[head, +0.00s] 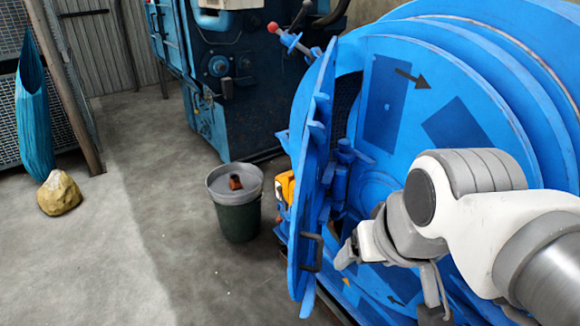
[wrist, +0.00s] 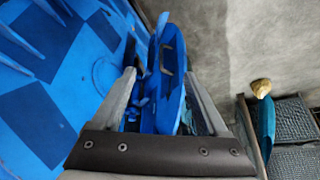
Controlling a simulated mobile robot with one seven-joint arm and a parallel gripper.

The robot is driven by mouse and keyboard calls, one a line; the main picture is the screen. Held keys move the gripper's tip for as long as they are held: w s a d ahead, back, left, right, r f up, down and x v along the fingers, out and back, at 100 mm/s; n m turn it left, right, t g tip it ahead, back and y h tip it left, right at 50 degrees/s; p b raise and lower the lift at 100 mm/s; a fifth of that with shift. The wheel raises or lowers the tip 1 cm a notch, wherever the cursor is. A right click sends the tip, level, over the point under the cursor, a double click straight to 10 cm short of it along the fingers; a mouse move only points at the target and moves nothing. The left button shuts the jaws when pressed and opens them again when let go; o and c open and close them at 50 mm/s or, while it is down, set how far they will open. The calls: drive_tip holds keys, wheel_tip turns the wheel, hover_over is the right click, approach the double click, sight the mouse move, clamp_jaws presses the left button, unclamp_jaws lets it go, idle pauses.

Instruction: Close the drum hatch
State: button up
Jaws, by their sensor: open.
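The blue drum hatch (head: 312,170) stands swung open, seen nearly edge-on at the left of the large blue drum (head: 430,75). A dark handle (head: 311,252) sits low on the hatch. My gripper (head: 352,248) is open, on the drum side of the hatch, close to the handle's height. In the wrist view my gripper's two fingers (wrist: 160,75) are spread, with the hatch (wrist: 172,100) and its handle (wrist: 168,55) showing between and beyond them. I cannot tell whether a finger touches the hatch. The opening is partly hidden by the hatch and my arm.
A grey-green bucket (head: 237,215) stands on the floor left of the hatch. A red-knobbed lever (head: 290,38) sticks out above it. A blue machine (head: 215,75) stands behind. A yellowish rock (head: 59,193) and a hanging blue cloth (head: 35,115) are far left. Floor between is clear.

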drive_tip(key=shift+w+f+m, duration=0.25)
drive_tip(key=shift+m, duration=0.15)
drive_tip(key=shift+c, duration=1.1)
drive_tip(key=w+f+m+g+y, duration=0.1)
drive_tip(key=m, duration=0.1)
drive_tip(key=w+f+m+g+y, duration=0.1)
drive_tip(key=m, duration=0.1)
drive_tip(key=w+f+m+g+p, duration=0.1)
drive_tip(key=shift+w+a+f+m+y, duration=0.35)
drive_tip(key=shift+a+f+m+y, duration=0.05)
clamp_jaws()
drive_tip(key=w+d+f+m+t+y+p, duration=0.15)
drive_tip(key=w+d+f+m+y, duration=0.4)
drive_tip(key=w+f+m, duration=0.8)
drive_tip(key=m+b, duration=0.2)
approach(294, 266)
drive_tip(key=shift+x, duration=3.05)
